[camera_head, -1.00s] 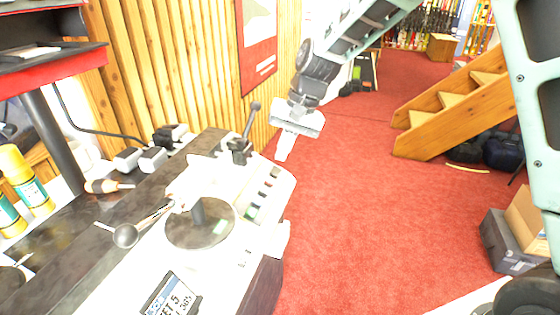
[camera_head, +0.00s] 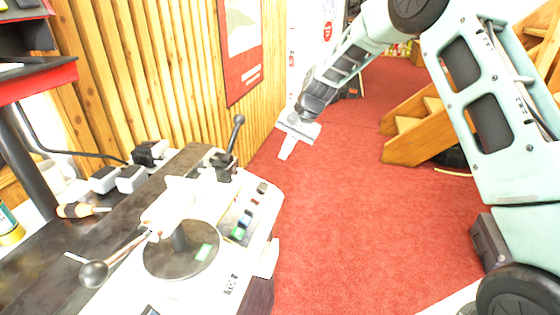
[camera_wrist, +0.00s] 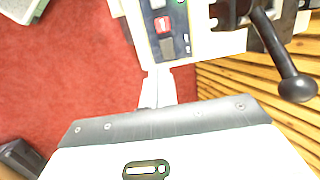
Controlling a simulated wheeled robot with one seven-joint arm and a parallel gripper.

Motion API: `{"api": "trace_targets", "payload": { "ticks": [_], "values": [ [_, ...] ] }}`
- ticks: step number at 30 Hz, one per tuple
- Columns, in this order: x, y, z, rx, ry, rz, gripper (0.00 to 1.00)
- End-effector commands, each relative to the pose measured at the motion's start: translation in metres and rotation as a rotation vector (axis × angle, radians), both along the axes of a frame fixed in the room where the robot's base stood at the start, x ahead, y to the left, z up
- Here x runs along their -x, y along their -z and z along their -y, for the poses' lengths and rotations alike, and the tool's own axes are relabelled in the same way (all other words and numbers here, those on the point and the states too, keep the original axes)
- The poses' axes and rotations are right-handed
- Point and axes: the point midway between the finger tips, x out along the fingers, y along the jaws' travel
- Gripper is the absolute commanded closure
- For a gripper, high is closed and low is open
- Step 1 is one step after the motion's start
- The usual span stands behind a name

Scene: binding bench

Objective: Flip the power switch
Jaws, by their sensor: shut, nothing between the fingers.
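A white machine on the bench carries a control panel (camera_head: 249,211) with a row of small switches and buttons, one of them green. In the wrist view the panel (camera_wrist: 149,22) shows a red rocker switch (camera_wrist: 163,24) with grey buttons beside it. I cannot tell for sure which one is the power switch. My gripper (camera_head: 285,154) is shut and empty, beyond and to the right of the panel's far end, over the red floor. In the wrist view its fingertips (camera_wrist: 158,84) point at the panel's end, apart from the switches as far as I can see.
A black lever with a round knob (camera_head: 239,119) rises beside the panel, close to my gripper. A second lever knob (camera_head: 94,273) and a dark round plate (camera_head: 182,249) are nearer. The slatted wooden wall (camera_head: 165,75) is at left. The red floor (camera_head: 340,220) at right is clear.

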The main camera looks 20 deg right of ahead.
Motion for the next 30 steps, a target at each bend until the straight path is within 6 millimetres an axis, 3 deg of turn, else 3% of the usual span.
{"api": "trace_targets", "payload": {
  "ticks": [15, 22, 30],
  "values": [
    [-0.007, 0.091, -0.041, -0.001, 0.000, -0.003, 1.00],
    [-0.009, 0.110, -0.049, 0.000, -0.001, -0.001, 1.00],
    [-0.010, 0.113, -0.051, 0.000, 0.000, 0.000, 1.00]
  ]
}}
